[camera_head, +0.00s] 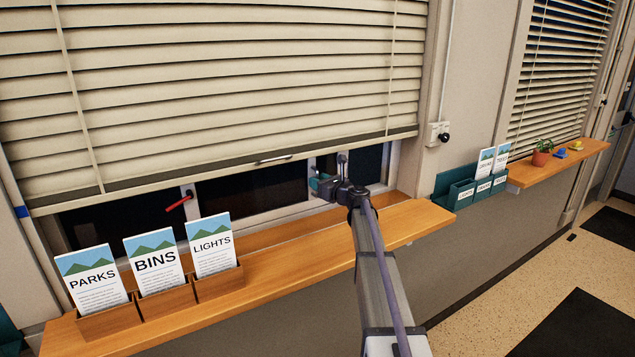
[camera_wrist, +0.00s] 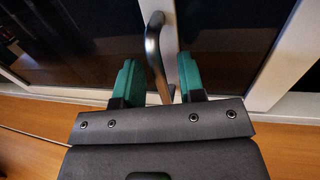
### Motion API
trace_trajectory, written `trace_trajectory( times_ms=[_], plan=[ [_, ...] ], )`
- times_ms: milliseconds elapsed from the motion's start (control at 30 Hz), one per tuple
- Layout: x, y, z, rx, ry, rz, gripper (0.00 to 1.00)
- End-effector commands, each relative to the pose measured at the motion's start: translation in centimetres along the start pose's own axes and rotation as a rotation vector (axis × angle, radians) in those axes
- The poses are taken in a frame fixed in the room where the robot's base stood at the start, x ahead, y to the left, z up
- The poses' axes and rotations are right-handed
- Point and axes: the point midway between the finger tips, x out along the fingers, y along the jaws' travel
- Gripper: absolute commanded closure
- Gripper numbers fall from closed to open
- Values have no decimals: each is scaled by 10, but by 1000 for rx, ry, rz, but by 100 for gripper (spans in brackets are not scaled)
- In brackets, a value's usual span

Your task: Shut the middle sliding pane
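Below a lowered blind, the window shows a row of dark glazed panes in pale frames, including a middle pane (camera_head: 252,190). A grey lever-like handle (camera_head: 342,162) stands at the pale upright right of it, and shows as a dark curved bar (camera_wrist: 154,45) in the wrist view. My gripper (camera_head: 324,184) is at this handle. In the wrist view, its two teal fingers (camera_wrist: 159,80) are apart, with the handle's lower part between them and visible gaps beside it. A red handle (camera_head: 179,203) is on the upright further left. The panes' tops are hidden by the blind.
The blind's bottom rail (camera_head: 230,165) hangs close above the handles. A wooden sill (camera_head: 290,248) runs below, with leaflet holders (camera_head: 168,303) at left. Teal leaflet racks (camera_head: 478,190) and a potted plant (camera_head: 541,153) stand further right.

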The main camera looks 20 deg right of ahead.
Motion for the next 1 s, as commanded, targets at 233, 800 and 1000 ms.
trace_trajectory(
  times_ms=[233,800,1000],
  plan=[
    [10,1,0,-1,0,1,64],
    [9,1,0,-1,0,1,100],
    [9,1,0,-1,0,1,100]
  ],
)
